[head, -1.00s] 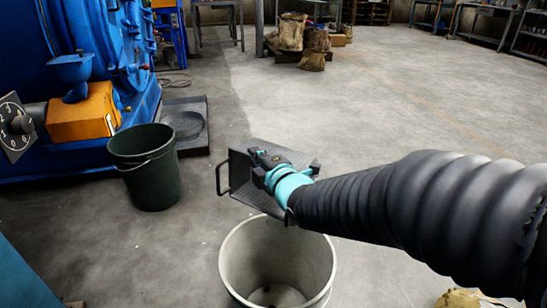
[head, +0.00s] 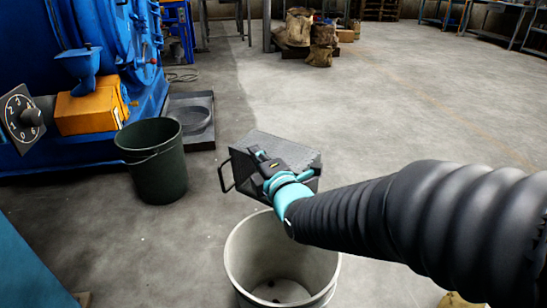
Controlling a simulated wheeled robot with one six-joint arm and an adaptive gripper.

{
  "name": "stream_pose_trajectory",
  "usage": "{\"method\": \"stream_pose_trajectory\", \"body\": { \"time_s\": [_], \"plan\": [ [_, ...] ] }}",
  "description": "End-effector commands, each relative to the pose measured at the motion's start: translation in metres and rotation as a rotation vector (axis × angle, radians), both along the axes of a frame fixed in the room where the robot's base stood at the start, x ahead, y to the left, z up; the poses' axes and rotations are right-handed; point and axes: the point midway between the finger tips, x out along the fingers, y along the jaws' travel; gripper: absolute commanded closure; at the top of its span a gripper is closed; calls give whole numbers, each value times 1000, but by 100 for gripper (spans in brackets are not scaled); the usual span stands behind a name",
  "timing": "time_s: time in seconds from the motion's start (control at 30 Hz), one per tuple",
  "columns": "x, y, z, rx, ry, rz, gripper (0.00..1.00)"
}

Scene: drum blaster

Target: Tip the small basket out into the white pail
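The small basket (head: 293,150) is dark grey with a mesh face and a wire handle at its left. It is tilted in the air, just beyond the far rim of the white pail in the picture. My gripper (head: 268,165) is at the basket and appears shut on it; its fingertips are partly hidden. The white pail (head: 243,262) stands upright on the floor, bottom centre, its mouth open upward. Small dark spots show on its floor; I cannot tell what they are. The basket's contents cannot be made out.
A dark green bucket (head: 156,170) stands left of the basket. Behind it are a black tray (head: 197,118) and a blue machine (head: 105,35) with an orange box (head: 88,110). Sacks (head: 318,42) sit at the back. The floor at right is mostly clear.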

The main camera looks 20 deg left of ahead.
Motion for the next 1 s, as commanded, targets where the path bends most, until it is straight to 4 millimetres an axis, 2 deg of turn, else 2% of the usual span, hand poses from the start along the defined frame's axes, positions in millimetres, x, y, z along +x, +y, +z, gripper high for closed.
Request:
{"method": "stream_pose_trajectory", "body": {
  "time_s": [0.17, 0.7, 1.0],
  "plan": [
    [-1, 1, 2, 1, -13, 2, 100],
    [-28, 7, -1, -43, -203, 2, 100],
    [-32, 8, -1, -52, -238, 1, 100]
  ]
}}
